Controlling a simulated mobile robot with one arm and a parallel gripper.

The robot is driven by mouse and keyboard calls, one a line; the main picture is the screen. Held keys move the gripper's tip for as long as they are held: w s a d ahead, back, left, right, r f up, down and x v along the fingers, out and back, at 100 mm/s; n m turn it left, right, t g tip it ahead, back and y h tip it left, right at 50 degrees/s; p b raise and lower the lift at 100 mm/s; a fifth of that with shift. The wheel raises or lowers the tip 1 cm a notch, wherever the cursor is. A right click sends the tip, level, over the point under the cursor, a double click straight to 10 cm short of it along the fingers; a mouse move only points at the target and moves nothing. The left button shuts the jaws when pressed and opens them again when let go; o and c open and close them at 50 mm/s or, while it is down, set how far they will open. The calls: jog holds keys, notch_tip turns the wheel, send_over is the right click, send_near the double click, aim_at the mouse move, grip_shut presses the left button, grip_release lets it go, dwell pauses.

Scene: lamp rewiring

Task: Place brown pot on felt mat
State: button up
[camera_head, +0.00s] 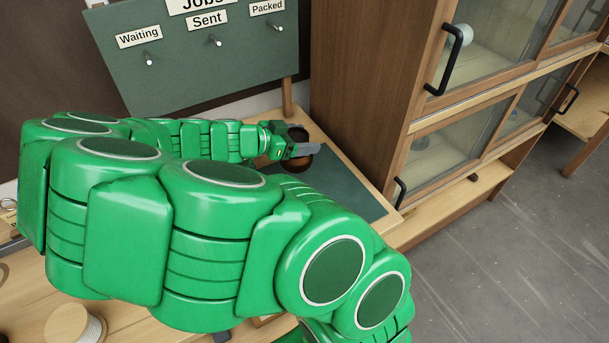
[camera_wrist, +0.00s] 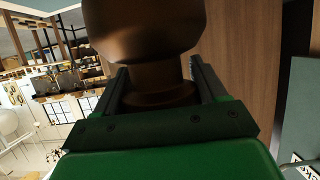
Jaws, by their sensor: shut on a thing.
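The brown pot (camera_wrist: 145,30) fills the top middle of the wrist view, with its narrower part between the two fingers. My gripper (camera_wrist: 160,85) is shut on it. In the head view my gripper (camera_head: 303,150) is at the far end of my arm, and the dark brown pot (camera_head: 297,163) shows partly around it. The felt mat (camera_head: 345,190) is a dark green sheet on the bench, partly hidden by my arm. The pot appears over or at the mat's back left part; I cannot tell whether it touches.
A wooden cabinet (camera_head: 358,90) with glass doors stands close to the right of the mat. A green board (camera_head: 185,60) with labels and pegs stands behind the bench. A spool (camera_head: 75,325) is at the front left. My arm hides much of the bench.

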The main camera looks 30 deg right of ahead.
aim_at(301, 158)
jog(key=shift+f, duration=3.4)
jog(key=shift+f, duration=0.1)
jog(key=o, duration=1.3)
jog(key=shift+a+r, duration=0.1)
jog(key=shift+r, duration=0.1)
jog(key=v, duration=1.1)
jog(key=shift+a+r, duration=0.1)
jog(key=shift+a, duration=0.3)
